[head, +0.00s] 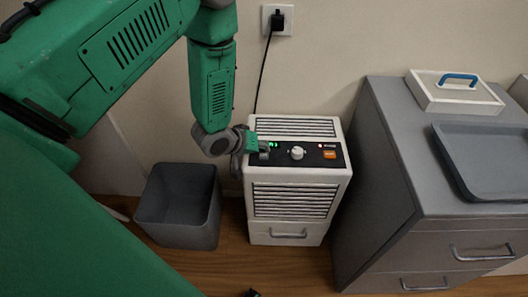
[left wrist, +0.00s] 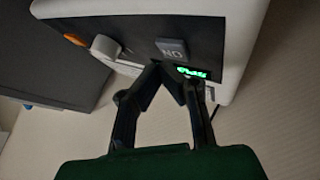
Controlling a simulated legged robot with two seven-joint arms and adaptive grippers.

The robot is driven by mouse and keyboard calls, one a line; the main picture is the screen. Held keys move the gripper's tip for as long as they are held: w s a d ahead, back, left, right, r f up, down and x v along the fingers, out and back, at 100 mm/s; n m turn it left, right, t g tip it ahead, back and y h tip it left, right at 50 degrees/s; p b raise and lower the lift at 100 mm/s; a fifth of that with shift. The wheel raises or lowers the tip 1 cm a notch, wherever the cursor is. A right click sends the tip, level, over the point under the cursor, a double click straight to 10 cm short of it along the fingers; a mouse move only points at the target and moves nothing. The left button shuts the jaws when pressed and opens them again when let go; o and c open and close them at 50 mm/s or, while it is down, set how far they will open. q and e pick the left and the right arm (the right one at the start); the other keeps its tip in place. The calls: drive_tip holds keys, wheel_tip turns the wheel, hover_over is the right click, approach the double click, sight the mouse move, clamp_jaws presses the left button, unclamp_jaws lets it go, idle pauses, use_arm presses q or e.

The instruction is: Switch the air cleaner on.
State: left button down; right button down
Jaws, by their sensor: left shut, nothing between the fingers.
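The air cleaner (head: 295,185) is a white upright box on the floor, with a black control panel on top. The panel has a round white knob (head: 297,153), an orange button (head: 329,154), a small red light and a lit green display (head: 272,145). In the left wrist view, a grey button (left wrist: 172,48) with upside-down ON lettering sits beside the green display (left wrist: 190,72). My left gripper (head: 262,153) is shut and empty at the panel's left end. In the wrist view its fingertips (left wrist: 170,68) are close to the grey button; contact cannot be told.
A grey bin (head: 180,205) stands left of the air cleaner. A grey cabinet (head: 375,190) stands close on the right, bearing a tray (head: 480,190) and a white box with a blue handle (head: 458,79). A cord runs up to a wall plug (head: 278,20).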

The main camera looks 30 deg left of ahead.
sight(263, 156)
idle(0.3)
use_arm(q)
wheel_tip(263, 156, up, 6)
drive_tip(key=p, duration=0.5)
drive_tip(key=shift+r, duration=0.15)
drive_tip(key=shift+s+f, duration=0.25)
drive_tip(key=s+d+f+m+g+y, duration=0.1)
drive_tip(key=s+m+g, duration=0.1)
drive_tip(key=s, duration=0.7)
drive_tip(key=s+d+f+m+g, duration=0.1)
drive_tip(key=s+f+m+g, duration=0.1)
drive_tip(key=s, duration=0.8)
drive_tip(key=s+d+f+m+g+y, duration=0.1)
drive_tip(key=s+g, duration=0.3)
drive_tip(key=s, duration=0.6)
drive_tip(key=shift+s+d+f+m+y, duration=0.2)
drive_tip(key=shift+d+f+m+y, duration=0.1)
drive_tip(key=shift+f+m, duration=0.4)
